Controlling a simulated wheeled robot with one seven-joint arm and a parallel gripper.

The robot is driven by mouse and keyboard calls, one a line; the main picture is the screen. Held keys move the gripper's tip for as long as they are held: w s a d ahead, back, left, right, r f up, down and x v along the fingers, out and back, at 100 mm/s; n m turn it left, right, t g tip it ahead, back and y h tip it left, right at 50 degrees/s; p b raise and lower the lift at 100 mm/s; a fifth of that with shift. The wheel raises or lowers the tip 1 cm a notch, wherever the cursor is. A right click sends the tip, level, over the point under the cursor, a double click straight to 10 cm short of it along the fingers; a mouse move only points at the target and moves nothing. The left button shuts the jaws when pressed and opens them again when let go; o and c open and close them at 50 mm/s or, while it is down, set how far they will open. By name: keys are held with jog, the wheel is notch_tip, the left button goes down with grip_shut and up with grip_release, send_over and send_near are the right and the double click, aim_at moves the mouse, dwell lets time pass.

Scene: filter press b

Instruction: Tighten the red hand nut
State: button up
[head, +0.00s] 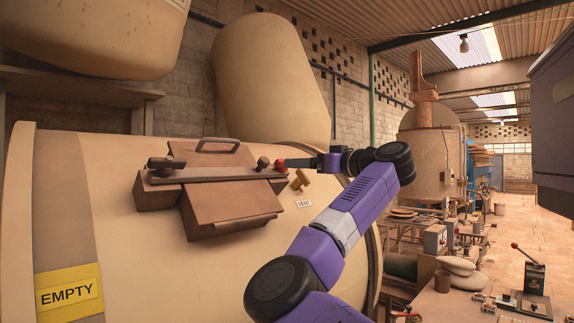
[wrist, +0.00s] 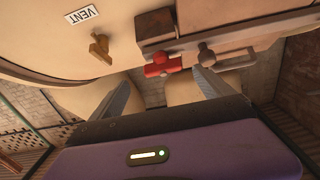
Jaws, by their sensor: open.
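The red hand nut (head: 280,164) sits at the right end of the dark clamp bar (head: 215,175) on the brown hatch cover (head: 228,205). It also shows in the wrist view, as a red lobed nut (wrist: 163,65) at the top middle. My gripper (head: 298,163) reaches in from the right at the nut's height. In the wrist view my gripper (wrist: 161,76) is open, with one finger to each side of the nut. The nut lies between or just beyond the fingertips; I cannot tell whether either finger touches it.
A grey round knob (wrist: 207,57) stands close beside the right finger. A brass valve (head: 301,180) with a VENT label (head: 304,204) is just right of the hatch. A yellow EMPTY sign (head: 68,293) is at lower left. A bench with a lever (head: 528,255) is at far right.

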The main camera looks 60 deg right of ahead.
jog(key=shift+p+x, duration=1.5)
jog(key=shift+x, duration=2.4)
jog(key=shift+a+r, duration=0.1)
jog(key=shift+a, duration=0.15)
jog(key=c, duration=1.4)
jog(key=shift+o, duration=0.2)
